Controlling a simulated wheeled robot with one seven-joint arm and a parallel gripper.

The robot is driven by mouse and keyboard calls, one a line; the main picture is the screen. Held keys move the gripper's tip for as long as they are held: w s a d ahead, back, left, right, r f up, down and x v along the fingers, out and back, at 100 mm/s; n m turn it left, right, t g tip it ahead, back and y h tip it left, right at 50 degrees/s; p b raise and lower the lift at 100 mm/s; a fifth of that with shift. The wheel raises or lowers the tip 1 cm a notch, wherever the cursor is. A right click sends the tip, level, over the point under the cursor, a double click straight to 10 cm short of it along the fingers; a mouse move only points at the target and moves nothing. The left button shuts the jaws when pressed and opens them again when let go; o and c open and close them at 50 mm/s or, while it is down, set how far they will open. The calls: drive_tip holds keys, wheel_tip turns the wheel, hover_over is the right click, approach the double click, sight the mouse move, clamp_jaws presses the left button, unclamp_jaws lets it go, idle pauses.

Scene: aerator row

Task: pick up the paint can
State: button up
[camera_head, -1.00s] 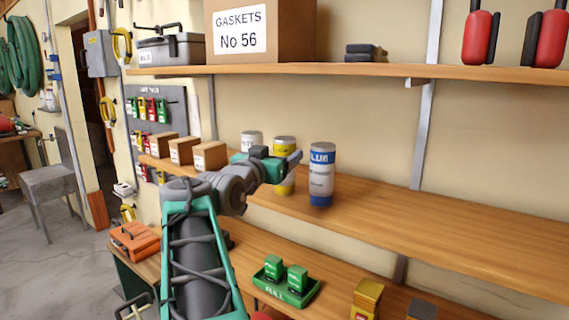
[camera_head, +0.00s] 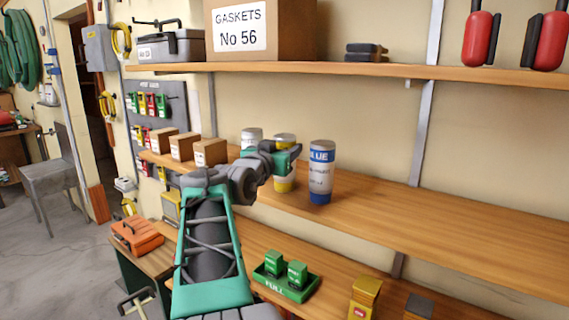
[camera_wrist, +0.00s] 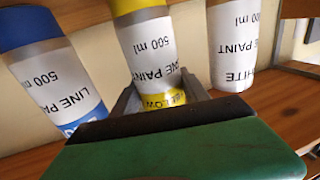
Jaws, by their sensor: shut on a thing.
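Three line paint cans stand in a row on the middle shelf: a white one (camera_head: 251,137), a yellow one (camera_head: 284,184) and a blue one (camera_head: 320,172). My gripper (camera_head: 287,160) is shut on the yellow can and hides its middle in the head view. In the wrist view, which is upside down, my gripper's fingers (camera_wrist: 163,96) lie on both sides of the yellow can (camera_wrist: 148,45). The blue can (camera_wrist: 50,75) and the white can (camera_wrist: 232,45) stand apart on either side. I cannot tell whether the yellow can is clear of the shelf.
Small cardboard boxes (camera_head: 210,152) stand left of the cans. The upper shelf (camera_head: 390,72) runs overhead with a gaskets box (camera_head: 290,35). The middle shelf (camera_head: 420,220) is bare right of the blue can. A green tray (camera_head: 290,290) sits on the bench below.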

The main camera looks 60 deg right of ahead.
clamp_jaws()
drive_tip(key=shift+r, duration=0.15)
